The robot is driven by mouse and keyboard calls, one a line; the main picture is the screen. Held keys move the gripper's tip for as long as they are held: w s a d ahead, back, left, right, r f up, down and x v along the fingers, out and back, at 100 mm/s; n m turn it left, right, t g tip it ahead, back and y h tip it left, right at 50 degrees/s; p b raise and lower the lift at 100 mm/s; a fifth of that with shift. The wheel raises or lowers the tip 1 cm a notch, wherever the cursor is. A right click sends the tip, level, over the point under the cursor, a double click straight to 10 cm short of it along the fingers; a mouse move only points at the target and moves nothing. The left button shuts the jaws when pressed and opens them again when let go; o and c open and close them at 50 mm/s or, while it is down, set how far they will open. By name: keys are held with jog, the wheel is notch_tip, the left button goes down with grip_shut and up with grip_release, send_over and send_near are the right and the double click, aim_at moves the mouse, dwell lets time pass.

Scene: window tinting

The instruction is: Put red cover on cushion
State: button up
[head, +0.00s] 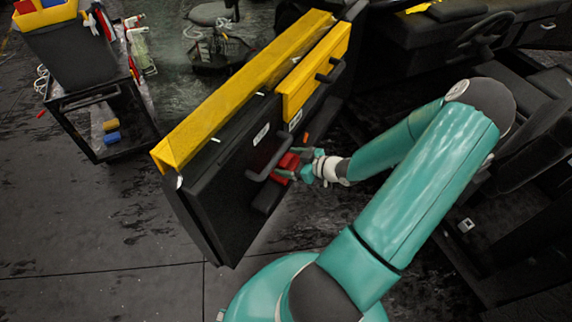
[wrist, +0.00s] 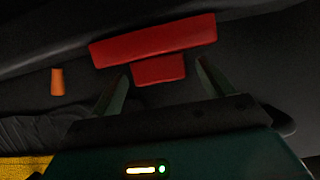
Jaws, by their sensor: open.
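The red cover (head: 287,162) is at the dark door panel, just right of a black handle, in the head view. In the wrist view it shows as a long red bar (wrist: 152,40) with a small red block on its near side. My gripper (wrist: 162,70) is open, with one finger on each side of the small block; I cannot tell whether they touch it. The gripper (head: 296,164) reaches the cover from the right in the head view. A dark pad (head: 267,198), perhaps the cushion, is on the panel below the cover. Whether the cover touches it is unclear.
The black door panel (head: 222,190) has a yellow top edge (head: 240,85) and a black handle (head: 268,160). An orange piece (wrist: 57,82) is left of my fingers in the wrist view. A black cart (head: 88,103) stands at the left.

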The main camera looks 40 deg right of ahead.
jog(key=c, duration=1.2)
jog(key=shift+o, duration=0.2)
jog(key=shift+r, duration=0.1)
